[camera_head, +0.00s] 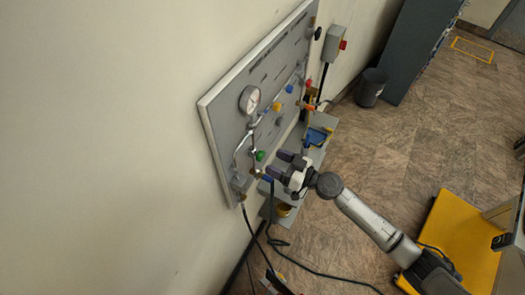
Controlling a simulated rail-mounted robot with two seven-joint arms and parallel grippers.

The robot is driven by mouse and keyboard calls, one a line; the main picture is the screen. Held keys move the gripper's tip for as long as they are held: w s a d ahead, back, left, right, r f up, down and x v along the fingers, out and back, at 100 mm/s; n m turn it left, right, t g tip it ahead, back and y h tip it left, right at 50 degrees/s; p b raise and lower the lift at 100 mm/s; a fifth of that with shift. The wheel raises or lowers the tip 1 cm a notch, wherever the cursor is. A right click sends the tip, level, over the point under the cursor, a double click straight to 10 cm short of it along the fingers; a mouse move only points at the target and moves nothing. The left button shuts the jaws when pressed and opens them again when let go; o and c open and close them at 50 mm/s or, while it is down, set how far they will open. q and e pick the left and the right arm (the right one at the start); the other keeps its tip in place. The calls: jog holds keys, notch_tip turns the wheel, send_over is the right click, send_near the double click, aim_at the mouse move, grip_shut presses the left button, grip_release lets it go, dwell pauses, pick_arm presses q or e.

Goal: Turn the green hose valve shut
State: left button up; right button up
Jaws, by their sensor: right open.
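The green valve knob (259,155) is on the lower left part of the grey trainer panel (222,125), which is mounted on the wall. A blue handle (267,178) is just below it, near the hose fitting. My right gripper (277,163) is open, with its dark fingers pointing left towards the panel. It is just right of the green knob and appears apart from it. The exact gap in depth cannot be told. My left gripper is not in view.
A pressure gauge (250,98), yellow knob (277,106) and blue knob (289,89) are higher on the panel. A shelf with a blue tray (318,136) is beside my gripper. Black hoses hang below. A bin (371,88) and dark cabinet (415,45) stand at the back.

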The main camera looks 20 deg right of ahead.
aim_at(263, 156)
jog(key=shift+p+x, duration=0.65)
jog(key=shift+x, duration=2)
jog(key=c, duration=0.9)
